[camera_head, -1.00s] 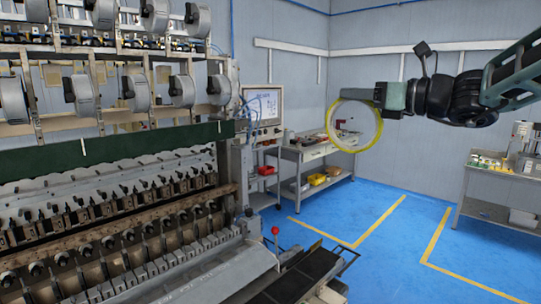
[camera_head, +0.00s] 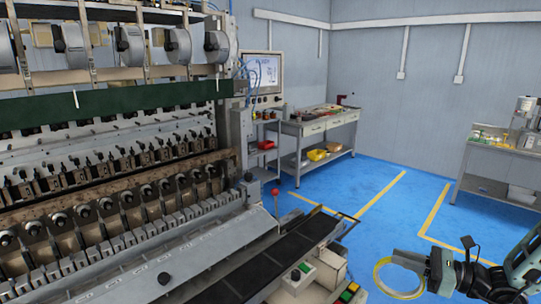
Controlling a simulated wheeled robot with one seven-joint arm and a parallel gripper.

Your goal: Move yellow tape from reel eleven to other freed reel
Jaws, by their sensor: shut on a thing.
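The yellow tape (camera_head: 377,275) is a thin ring at the lower right of the head view. My gripper (camera_head: 427,264) is shut on the right side of this ring and holds it low over the blue floor, apart from the winder. Grey reels (camera_head: 178,45) hang in a row on the coil winder (camera_head: 150,215) at the upper left. Another grey reel (camera_head: 216,46) is at the right end of the visible row. I cannot tell which one is reel eleven or which reel is freed.
A control screen (camera_head: 259,72) stands at the winder's right end. A workbench (camera_head: 335,122) with bins is against the back wall, and another bench (camera_head: 490,165) is at the right. A black ledge (camera_head: 275,262) with buttons juts out front. Blue floor between is clear.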

